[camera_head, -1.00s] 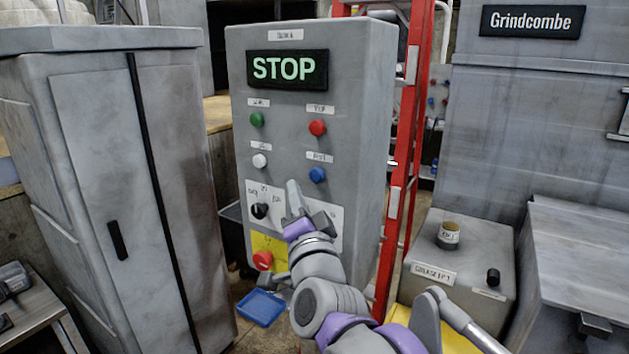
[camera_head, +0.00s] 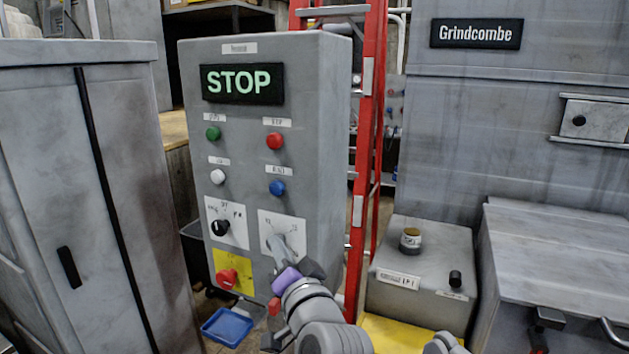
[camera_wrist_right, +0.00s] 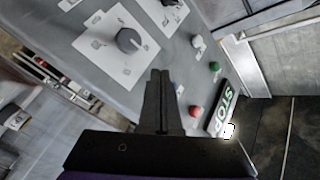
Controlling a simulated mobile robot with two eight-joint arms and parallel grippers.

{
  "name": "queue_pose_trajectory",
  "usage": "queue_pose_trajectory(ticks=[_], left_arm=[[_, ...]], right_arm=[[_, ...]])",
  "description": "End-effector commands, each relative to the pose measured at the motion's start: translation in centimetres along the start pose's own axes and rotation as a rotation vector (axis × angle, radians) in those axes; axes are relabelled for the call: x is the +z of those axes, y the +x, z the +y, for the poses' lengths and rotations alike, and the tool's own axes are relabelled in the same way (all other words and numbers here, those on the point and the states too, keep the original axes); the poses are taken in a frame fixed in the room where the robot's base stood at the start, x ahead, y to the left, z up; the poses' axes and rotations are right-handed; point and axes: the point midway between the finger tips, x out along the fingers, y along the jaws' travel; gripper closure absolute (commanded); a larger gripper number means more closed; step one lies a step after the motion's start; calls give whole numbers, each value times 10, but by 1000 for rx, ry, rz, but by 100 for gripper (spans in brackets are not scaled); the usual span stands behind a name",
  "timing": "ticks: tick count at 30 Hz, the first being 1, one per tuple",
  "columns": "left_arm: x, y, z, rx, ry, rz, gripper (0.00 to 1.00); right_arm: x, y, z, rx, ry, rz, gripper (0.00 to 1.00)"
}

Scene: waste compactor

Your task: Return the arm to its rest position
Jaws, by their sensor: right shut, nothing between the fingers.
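The grey control box (camera_head: 330,150) stands at left centre, with a lit STOP display (camera_head: 242,84). My right gripper (camera_head: 280,242) is shut and empty, in front of the lower right of the box, covering part of the right dial plate (camera_head: 269,219). In the right wrist view its closed dark fingers (camera_wrist_right: 160,75) point at the box face, beside the grey dial knob (camera_wrist_right: 129,40) and not around it. Whether the fingertips touch the box is unclear. My left gripper is out of view.
A black selector (camera_head: 220,227) and a red button (camera_head: 227,278) are close to my right arm. A grey cabinet (camera_head: 120,150) stands left, a red ladder (camera_head: 367,130) behind the box. A blue tray (camera_head: 227,326) lies below.

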Motion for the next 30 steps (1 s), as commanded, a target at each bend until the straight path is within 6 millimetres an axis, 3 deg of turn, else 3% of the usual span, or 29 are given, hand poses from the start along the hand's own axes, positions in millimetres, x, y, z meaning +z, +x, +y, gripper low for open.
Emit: queue_pose_trajectory(ticks=[1,6,12,15,18,22,25,30], left_arm=[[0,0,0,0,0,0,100],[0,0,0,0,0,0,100],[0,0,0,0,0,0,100],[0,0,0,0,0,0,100],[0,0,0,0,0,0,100],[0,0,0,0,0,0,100],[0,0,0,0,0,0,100],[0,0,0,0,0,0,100]], right_arm=[[5,-18,34,61,-63,-49,100],[37,-88,141,274,-263,-262,100],[76,-190,249,524,-412,-510,100],[94,-244,291,639,-452,-628,100],[110,-289,321,731,-472,-726,100],[123,-328,343,807,-480,-810,100],[128,-342,349,833,-482,-841,100],[129,-345,350,838,-482,-849,100]])
